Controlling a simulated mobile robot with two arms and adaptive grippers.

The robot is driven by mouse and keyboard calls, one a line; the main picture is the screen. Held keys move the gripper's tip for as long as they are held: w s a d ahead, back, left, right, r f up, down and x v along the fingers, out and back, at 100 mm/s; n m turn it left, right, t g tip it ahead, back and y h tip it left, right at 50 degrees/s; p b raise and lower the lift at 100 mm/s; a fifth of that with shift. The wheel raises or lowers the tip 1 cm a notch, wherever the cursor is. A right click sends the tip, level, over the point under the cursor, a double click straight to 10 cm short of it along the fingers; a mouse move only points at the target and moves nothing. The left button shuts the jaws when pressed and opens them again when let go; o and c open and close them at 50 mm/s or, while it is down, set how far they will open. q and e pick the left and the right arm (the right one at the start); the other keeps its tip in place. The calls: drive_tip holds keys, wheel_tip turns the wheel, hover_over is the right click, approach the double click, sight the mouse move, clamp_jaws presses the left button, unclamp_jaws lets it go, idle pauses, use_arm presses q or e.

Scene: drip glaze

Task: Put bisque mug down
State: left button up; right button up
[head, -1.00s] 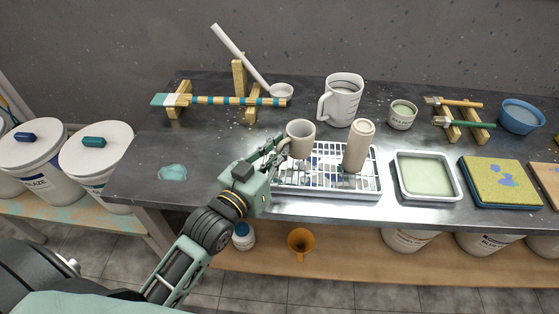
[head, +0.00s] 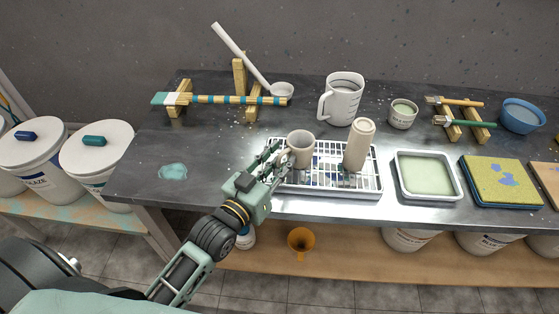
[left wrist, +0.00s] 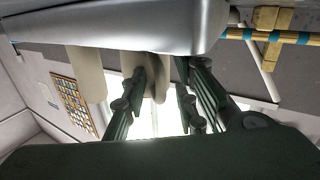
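The beige bisque mug (head: 301,150) stands upright at the left end of the wire rack (head: 330,179) in its tray, and its base seems to rest on the wires. Its handle faces left, toward my left gripper (head: 273,160). In the left wrist view the mug (left wrist: 135,62) appears upside down, partly hidden by a metal edge. There the left gripper's fingers (left wrist: 163,85) are spread, one on each side of the handle, with a gap showing beside it. My right gripper is in neither view.
A tall beige cylinder (head: 359,146) stands on the rack right of the mug. A measuring jug (head: 343,101) and small cup (head: 403,115) stand behind. A shallow glaze tray (head: 428,176) is to the right. The grey tabletop left of the rack is mostly clear, with a teal spill (head: 173,172).

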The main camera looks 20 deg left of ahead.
use_arm(q)
drive_tip(key=shift+r, duration=0.1)
drive_tip(key=shift+s, duration=0.15)
drive_tip(key=s+a+b, duration=0.1)
drive_tip(key=s+a, duration=0.1)
drive_tip(key=s, duration=0.9)
drive_tip(key=shift+s+a+r+b, duration=0.2)
drive_tip(key=shift+s+b, duration=0.05)
drive_tip(key=shift+b, duration=0.05)
